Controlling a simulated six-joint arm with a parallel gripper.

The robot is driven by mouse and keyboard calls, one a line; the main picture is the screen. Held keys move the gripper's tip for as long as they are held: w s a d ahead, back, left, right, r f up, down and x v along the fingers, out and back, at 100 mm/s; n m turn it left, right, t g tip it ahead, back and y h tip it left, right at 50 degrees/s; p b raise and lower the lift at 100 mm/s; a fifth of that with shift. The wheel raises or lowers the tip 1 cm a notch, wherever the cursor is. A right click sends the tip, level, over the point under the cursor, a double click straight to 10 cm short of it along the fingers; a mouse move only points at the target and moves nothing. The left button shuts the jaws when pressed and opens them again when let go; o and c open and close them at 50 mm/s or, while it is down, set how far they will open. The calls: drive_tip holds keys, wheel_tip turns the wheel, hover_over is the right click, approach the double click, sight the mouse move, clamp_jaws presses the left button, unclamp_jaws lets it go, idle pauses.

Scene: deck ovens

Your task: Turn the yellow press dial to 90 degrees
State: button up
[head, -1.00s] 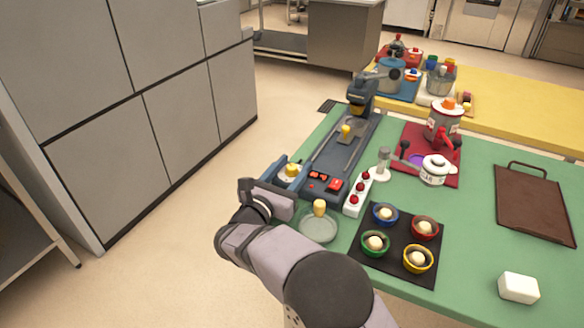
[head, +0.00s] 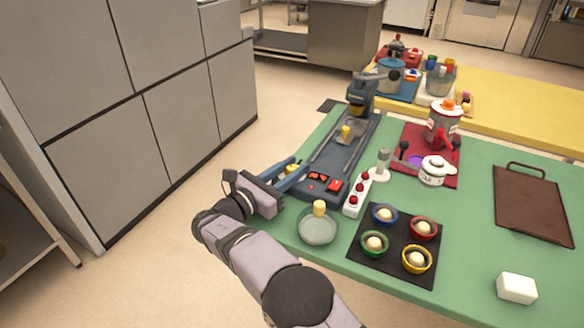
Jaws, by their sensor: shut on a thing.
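The yellow press dial (head: 291,168) sits at the left side of the blue-grey press (head: 323,163), near the green table's left edge. Only a little of its yellow shows, as my fingers cover the rest. My gripper (head: 291,177) reaches in from the lower left, with its blue fingers shut on the dial. The dial's pointer and scale are hidden or too small to read, so I cannot tell its angle.
A glass bowl with a yellow knob (head: 319,227) stands just right of my gripper. A white strip with red buttons (head: 356,194) and a black mat (head: 396,276) with several small bowls lie further right. Floor is open to the left.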

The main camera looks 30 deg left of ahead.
sight(287, 171)
drive_tip(key=shift+a+r+m+h, duration=0.15)
drive_tip(key=shift+r+m+h, duration=0.1)
drive_tip(key=shift+m+h, duration=0.35)
drive_tip(key=shift+f+g+h, duration=0.15)
drive_tip(key=shift+g+h, duration=0.25)
drive_tip(key=shift+h, duration=0.2)
drive_tip(key=o, duration=1.1)
drive_tip(key=shift+c, duration=0.2)
drive_tip(key=shift+s+f, duration=0.1)
drive_tip(key=shift+v, duration=3.55)
drive_tip(key=shift+c, duration=0.2)
